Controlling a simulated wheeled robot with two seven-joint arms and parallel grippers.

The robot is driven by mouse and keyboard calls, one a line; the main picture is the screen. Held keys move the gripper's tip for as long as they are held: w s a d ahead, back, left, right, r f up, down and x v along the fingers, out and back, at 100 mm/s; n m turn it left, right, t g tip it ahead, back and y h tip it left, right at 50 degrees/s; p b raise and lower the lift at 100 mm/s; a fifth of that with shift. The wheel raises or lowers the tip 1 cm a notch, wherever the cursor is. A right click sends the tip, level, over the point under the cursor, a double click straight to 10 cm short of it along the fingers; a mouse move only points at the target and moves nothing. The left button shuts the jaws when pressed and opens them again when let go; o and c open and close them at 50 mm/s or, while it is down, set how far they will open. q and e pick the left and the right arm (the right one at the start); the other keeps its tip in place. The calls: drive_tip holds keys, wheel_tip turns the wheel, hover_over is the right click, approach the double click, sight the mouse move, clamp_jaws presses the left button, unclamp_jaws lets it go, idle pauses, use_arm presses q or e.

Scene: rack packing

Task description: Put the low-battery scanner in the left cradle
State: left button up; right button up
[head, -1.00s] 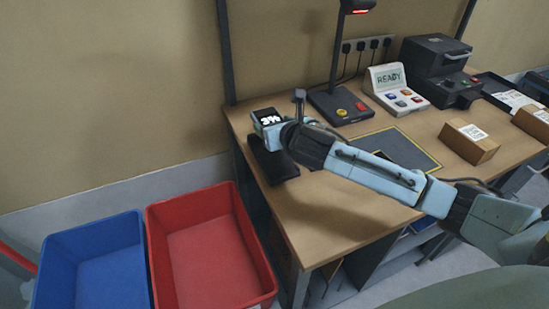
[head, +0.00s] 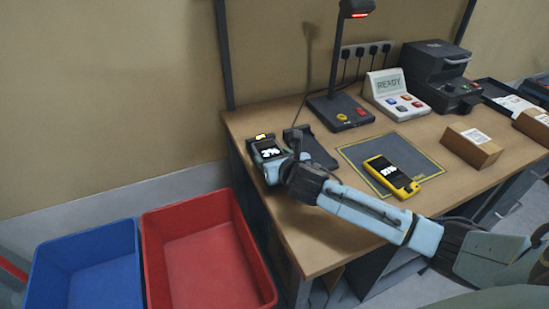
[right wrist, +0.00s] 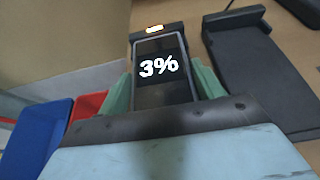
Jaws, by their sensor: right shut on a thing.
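A dark scanner (head: 268,150) reading 3% is held in my right gripper (head: 270,162). In the right wrist view the scanner (right wrist: 159,68) is between the two green fingers (right wrist: 163,88), screen up. It lies over the left cradle (head: 261,138), lined up with it; the cradle's raised end (right wrist: 155,31) with a lit amber light shows just past the scanner. Whether the scanner touches the cradle's bed is hidden. The right cradle (head: 319,151) is black and empty, and also shows in the right wrist view (right wrist: 255,70). My left gripper is out of view.
A yellow scanner (head: 392,177), apparently reading 83%, lies on the dark mat (head: 360,154). A lamp stand (head: 341,110), a READY panel (head: 396,93) and a cardboard box (head: 472,146) stand farther right. Red (head: 205,250) and blue (head: 90,265) bins stand left of the desk.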

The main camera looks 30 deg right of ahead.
drive_tip(key=shift+s+f, duration=0.2)
drive_tip(key=shift+f, duration=0.45)
drive_tip(key=o, duration=1.3)
drive_tip(key=shift+s+a+f, duration=0.1)
drive_tip(key=shift+f, duration=0.15)
drive_tip(key=shift+c, duration=0.2)
drive_tip(key=shift+r, duration=0.6)
drive_tip(key=v, duration=0.4)
drive_tip(key=p+v, duration=0.1)
drive_tip(key=v, duration=0.2)
drive_tip(key=p+v, duration=0.1)
drive_tip(key=v, duration=0.3)
drive_tip(key=shift+s+r, duration=0.2)
drive_tip(key=shift+r, duration=0.25)
